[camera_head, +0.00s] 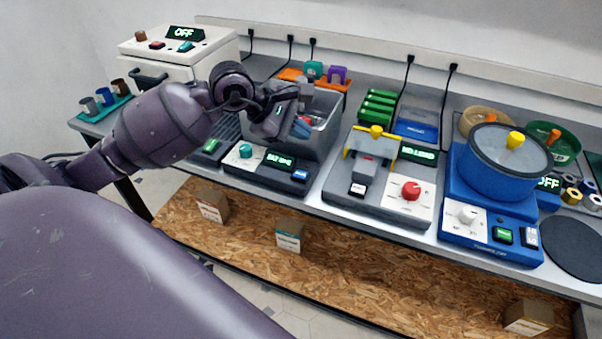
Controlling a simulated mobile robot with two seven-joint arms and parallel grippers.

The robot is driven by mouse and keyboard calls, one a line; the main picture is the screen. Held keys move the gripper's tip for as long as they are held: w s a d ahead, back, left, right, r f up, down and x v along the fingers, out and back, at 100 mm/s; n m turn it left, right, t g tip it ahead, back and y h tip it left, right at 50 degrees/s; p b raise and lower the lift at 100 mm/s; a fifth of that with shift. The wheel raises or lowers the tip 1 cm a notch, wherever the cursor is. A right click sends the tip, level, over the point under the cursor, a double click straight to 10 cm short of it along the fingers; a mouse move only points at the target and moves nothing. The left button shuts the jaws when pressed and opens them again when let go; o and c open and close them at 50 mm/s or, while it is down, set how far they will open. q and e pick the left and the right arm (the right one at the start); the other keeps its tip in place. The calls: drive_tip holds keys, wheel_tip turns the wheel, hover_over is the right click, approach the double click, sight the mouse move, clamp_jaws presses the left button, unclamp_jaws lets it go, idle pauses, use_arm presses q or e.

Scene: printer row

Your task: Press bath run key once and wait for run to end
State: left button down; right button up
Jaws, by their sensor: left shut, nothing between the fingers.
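The bath appears to be the grey unit with an open metal tank (327,140) at the back middle. Its sloped front panel has a teal knob (245,151), a lit display (280,161) that I cannot read surely, and a blue key (299,175). I cannot tell which is the run key. My left gripper (284,124) is shut and empty, above the tank's left side and apart from the keys. It hides part of the tank and its contents. My right gripper is out of view.
A white oven (165,70) showing OFF stands left. A grey press (385,165) with a red knob (411,190) stands right of the bath. Farther right is a blue machine with a lidded pot (495,180). Small cartons (290,236) sit on the chipboard shelf below.

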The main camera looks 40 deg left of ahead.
sight(300, 175)
use_arm(q)
drive_tip(key=shift+f, duration=0.1)
wheel_tip(300, 175, down, 8)
drive_tip(key=b, duration=0.4)
drive_tip(key=shift+f, duration=0.35)
idle(0.5)
idle(0.6)
idle(0.7)
